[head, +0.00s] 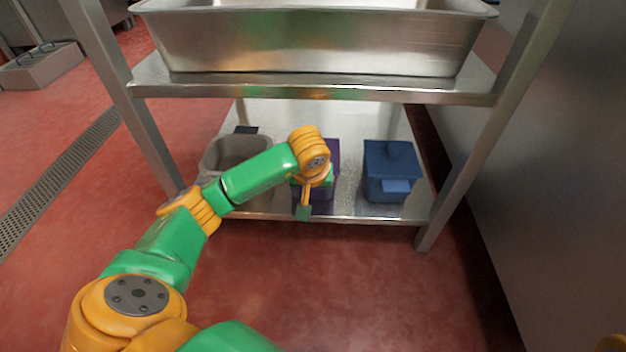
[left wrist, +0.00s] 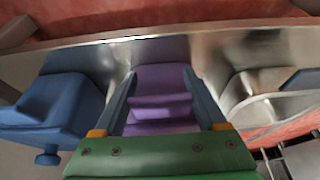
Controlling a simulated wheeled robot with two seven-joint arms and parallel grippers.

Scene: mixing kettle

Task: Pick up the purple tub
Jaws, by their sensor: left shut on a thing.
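The purple tub (head: 333,150) is on the lower shelf of the steel rack, between a grey bin and a blue tub. In the head view my left arm and hand hide much of it. In the left wrist view the purple tub (left wrist: 160,105) lies between the two fingers of my left gripper (left wrist: 159,80), one finger along each side. The left gripper (head: 315,192) is shut on the tub. I cannot tell whether the tub is clear of the shelf. My right gripper is not in view.
The blue tub (head: 390,170) stands right of the purple one; the grey bin (head: 236,152) stands left. The upper shelf (head: 310,88) bears a large steel pan (head: 315,42). Rack legs flank the opening (head: 505,120). The red floor (head: 330,280) in front is clear.

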